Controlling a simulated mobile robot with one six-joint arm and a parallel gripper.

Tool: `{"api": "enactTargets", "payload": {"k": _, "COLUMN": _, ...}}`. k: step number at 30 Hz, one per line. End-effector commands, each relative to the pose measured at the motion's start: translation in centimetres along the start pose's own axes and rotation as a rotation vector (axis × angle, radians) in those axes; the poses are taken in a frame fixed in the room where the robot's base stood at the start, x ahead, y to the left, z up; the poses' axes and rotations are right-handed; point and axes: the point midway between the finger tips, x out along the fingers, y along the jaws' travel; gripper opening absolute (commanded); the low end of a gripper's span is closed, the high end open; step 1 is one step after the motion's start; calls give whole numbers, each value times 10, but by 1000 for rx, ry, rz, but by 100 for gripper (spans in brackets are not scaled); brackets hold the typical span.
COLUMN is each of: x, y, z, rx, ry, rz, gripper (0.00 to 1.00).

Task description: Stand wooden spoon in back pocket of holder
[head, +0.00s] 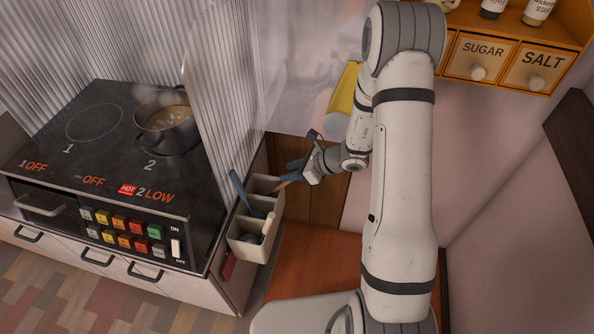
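The holder (246,249) is a pale, several-pocket caddy hanging on the side of the stove cabinet. My gripper (292,174), with blue fingers, is just right of the holder's back pocket (265,184). A short tan piece, which looks like the wooden spoon (284,184), runs from between the fingers toward that pocket. My gripper seems shut on it. The rest of the spoon is hidden or too small to make out, and I cannot tell whether its end is inside the pocket or only above it.
A blue utensil (237,184) leans in the holder, and a pale-handled one (268,224) stands in a front pocket. A steaming pot (168,127) sits on the stove (85,146), marked hot. A spice shelf (510,35) is at upper right.

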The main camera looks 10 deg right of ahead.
Motion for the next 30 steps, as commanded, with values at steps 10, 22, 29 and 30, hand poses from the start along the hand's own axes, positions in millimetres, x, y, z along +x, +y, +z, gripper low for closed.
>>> {"api": "enactTargets", "payload": {"k": 10, "x": -46, "y": 0, "z": 0, "rx": 1, "ry": 0, "rz": -5, "gripper": 36}}
{"api": "enactTargets", "payload": {"k": 22, "x": -79, "y": 3, "z": -1, "rx": 0, "ry": 0, "rz": 0, "gripper": 36}}
{"api": "enactTargets", "payload": {"k": 29, "x": -79, "y": 3, "z": -1, "rx": 0, "ry": 0, "rz": 0, "gripper": 36}}
{"api": "enactTargets", "payload": {"k": 30, "x": -79, "y": 3, "z": -1, "rx": 0, "ry": 0, "rz": 0, "gripper": 36}}
